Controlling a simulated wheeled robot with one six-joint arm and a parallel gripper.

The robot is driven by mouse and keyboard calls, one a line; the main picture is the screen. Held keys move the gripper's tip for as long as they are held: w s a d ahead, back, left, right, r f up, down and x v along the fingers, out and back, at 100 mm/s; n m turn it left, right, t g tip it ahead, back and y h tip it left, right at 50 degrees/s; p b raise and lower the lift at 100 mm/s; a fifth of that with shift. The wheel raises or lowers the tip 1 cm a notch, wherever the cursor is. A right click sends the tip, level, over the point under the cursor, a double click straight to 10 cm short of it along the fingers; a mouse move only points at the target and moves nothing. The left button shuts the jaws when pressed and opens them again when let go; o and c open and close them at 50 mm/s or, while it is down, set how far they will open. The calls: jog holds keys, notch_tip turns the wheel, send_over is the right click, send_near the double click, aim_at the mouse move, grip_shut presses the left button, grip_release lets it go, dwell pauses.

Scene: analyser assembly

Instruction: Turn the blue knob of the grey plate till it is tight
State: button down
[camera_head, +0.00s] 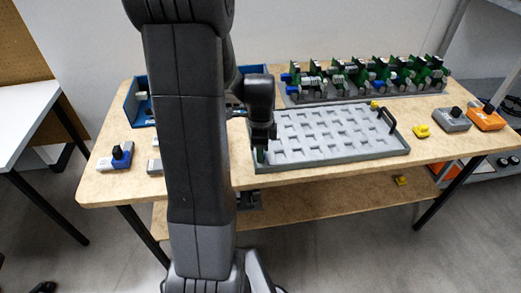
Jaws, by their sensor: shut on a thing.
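My gripper (262,152) points down at the left end of the grey pocketed tray (330,160). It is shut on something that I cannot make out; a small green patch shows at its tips. A grey block with a dark blue knob (121,154) sits at the table's left side, apart from my gripper. A long grey base (400,97) at the back carries several green boards (375,72) with blue and light grey parts. A blue part (286,78) shows at that base's left end. I cannot tell which of these is the grey plate of the task.
A blue bin (134,105) stands behind my arm, partly hidden. The tray has a black handle (387,119) at its right. A yellow piece (421,131), a grey box (452,120) and an orange box (487,118) stand at the right of the wooden table (110,190).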

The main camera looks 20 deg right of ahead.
jog(key=m, duration=0.6)
jog(key=shift+w+d+r, duration=0.15)
jog(key=shift+r, duration=0.05)
jog(key=m, duration=0.5)
jog(key=shift+r+m+p, duration=0.1)
jog(key=shift+m+p, duration=0.6)
jog(key=shift+m, duration=0.1)
jog(key=shift+m+p, duration=0.3)
jog(key=shift+p, duration=0.25)
jog(key=shift+r+m+p, duration=0.15)
jog(key=shift+m+p, duration=0.25)
jog(key=shift+p, duration=0.75)
jog(key=m+p, duration=0.1)
jog(key=p, duration=0.6)
jog(key=shift+d+r+m, duration=0.1)
jog(key=shift+m, duration=0.2)
jog(key=p, duration=0.6)
jog(key=shift+m, duration=0.4)
jog(key=shift+f+m+p, duration=0.3)
jog(key=shift+f+p, duration=0.05)
jog(key=shift+p, duration=0.75)
